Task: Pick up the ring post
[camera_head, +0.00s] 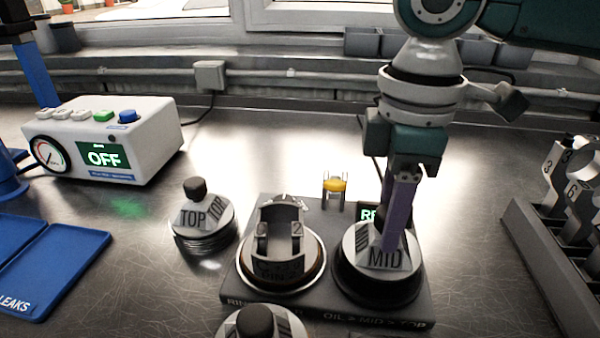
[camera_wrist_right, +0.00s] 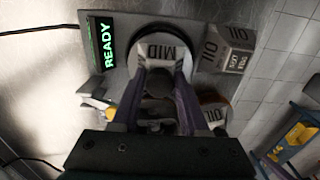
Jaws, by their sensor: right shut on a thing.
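My right gripper (camera_head: 392,245) points down onto the MID-labelled ring piece (camera_head: 362,250), with its purple fingers at the black knob on top. It is shut on that piece, which sits upright at the right end of a dark base plate (camera_head: 235,288). The knob is partly hidden by the fingers. In the right wrist view the MID piece (camera_wrist_right: 165,50) lies just beyond the fingers (camera_wrist_right: 158,110). A piston-like holder marked 2 (camera_head: 280,265) stands at the plate's left. No part is labelled "ring post" in full. My left gripper is not in view.
A TOP-labelled piece (camera_head: 202,220) stands left of the plate, and another knobbed piece (camera_head: 255,322) in front. A small yellow-topped part (camera_head: 335,186) is behind. A grey tester reading OFF (camera_head: 110,140) and blue trays (camera_head: 50,265) are left. A numbered rack (camera_head: 560,235) is right.

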